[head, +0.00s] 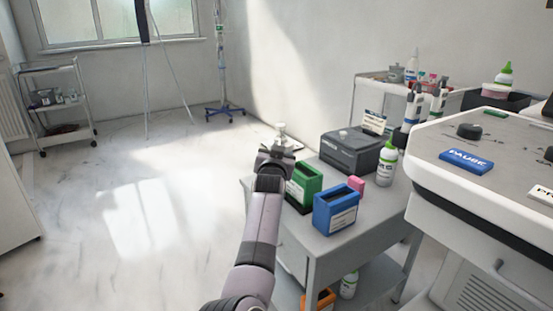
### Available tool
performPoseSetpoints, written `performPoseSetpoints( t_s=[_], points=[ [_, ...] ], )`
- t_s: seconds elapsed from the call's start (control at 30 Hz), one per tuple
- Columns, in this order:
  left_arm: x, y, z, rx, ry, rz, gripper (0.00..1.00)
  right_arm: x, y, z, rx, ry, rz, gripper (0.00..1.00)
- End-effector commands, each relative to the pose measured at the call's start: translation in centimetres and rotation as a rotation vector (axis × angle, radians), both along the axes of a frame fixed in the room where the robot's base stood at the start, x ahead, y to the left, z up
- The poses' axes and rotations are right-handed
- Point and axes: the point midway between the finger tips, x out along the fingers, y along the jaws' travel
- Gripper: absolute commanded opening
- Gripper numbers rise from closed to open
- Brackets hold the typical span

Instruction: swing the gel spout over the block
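My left arm reaches up from the bottom edge to the left end of the grey table. My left gripper (276,156) is at its far end, and its fingers are too hidden to tell open from shut. A small pale pump-like top (281,129), perhaps the gel spout, shows just beyond it; its lower part is hidden, and I cannot tell whether the gripper touches it. A small pink block (356,184) stands behind the blue box, right of the gripper. A white bottle with a green pointed cap (386,165) stands farther right. My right gripper is not in view.
A green box (304,181) and a blue box (336,209) stand close by the arm on the grey table (318,246). A dark grey case (348,153) is behind them. A white console (480,180) fills the right. Open floor lies left.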

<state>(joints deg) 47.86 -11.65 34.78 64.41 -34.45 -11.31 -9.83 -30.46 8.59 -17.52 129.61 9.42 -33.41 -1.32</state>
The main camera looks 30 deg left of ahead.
Motion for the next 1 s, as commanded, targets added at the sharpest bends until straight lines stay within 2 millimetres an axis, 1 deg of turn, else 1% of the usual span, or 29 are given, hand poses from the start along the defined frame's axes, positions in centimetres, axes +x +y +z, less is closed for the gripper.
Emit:
performPoseSetpoints(
  t_s=[0.2, 0.63, 0.67, 0.7, 1.0],
  points=[
    [0.29, -0.05, 0.04, 0.001, -0.001, 0.007, 0.00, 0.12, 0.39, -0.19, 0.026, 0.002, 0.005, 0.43],
    [0.32, -0.04, 0.09, 0.001, 0.000, 0.008, 0.00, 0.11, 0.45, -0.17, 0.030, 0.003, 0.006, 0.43],
    [0.32, -0.04, 0.09, 0.001, 0.000, 0.009, 0.23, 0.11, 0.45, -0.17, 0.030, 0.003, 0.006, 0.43],
    [0.32, -0.04, 0.08, 0.001, 0.000, 0.009, 0.34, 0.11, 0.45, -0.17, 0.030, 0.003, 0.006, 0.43],
    [0.30, 0.00, 0.03, 0.000, -0.001, 0.009, 0.34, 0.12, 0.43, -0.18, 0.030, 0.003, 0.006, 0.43]
  ],
)
